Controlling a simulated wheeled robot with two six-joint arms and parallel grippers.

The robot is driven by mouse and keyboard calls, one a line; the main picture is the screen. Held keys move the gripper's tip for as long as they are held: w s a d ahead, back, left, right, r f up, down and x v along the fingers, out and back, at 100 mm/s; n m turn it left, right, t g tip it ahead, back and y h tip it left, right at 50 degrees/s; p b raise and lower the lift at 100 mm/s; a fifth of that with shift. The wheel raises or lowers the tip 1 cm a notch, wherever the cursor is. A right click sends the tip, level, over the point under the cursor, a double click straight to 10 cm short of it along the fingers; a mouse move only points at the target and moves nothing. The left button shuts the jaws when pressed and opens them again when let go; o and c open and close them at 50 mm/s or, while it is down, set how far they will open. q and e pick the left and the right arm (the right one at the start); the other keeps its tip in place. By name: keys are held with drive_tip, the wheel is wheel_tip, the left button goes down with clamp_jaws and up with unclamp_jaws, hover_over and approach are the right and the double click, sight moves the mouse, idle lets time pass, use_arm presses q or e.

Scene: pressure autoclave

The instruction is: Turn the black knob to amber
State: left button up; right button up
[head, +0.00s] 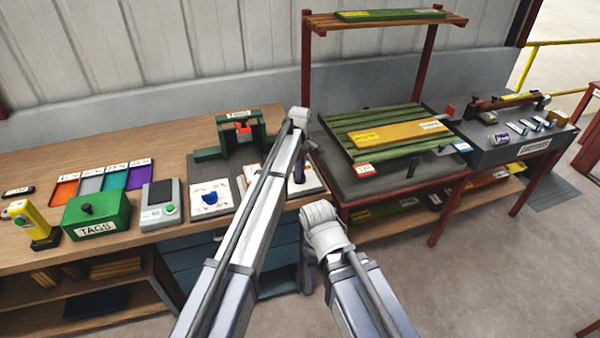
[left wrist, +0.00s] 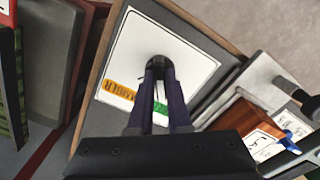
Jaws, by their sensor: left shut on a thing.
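The black knob (left wrist: 158,60) stands on a white panel (left wrist: 190,55) in the left wrist view. The panel carries an orange label reading amber (left wrist: 120,90) and a green label (left wrist: 160,108) partly behind my fingers. My left gripper (left wrist: 159,72) is shut on the knob, its fingers on either side. Which way the knob points is hidden. In the head view the white panel (head: 311,182) shows at the bench's right end, mostly behind my left arm and gripper (head: 298,175). My right gripper (head: 307,275) hangs low before the bench; its jaws are unclear.
Left on the bench (head: 150,150) are a green tags box (head: 97,212), a grey meter (head: 160,203), coloured trays (head: 89,181) and a yellow device (head: 32,222). A green stand (head: 240,135) is behind. Right is a rack table (head: 390,185) with green and yellow bars.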

use_arm(q)
clamp_jaws()
drive_tip(key=m, duration=0.6)
drive_tip(key=shift+m, duration=0.4)
drive_tip(key=m, duration=0.3)
drive_tip(key=shift+m, duration=2)
drive_tip(key=o, duration=0.7)
unclamp_jaws()
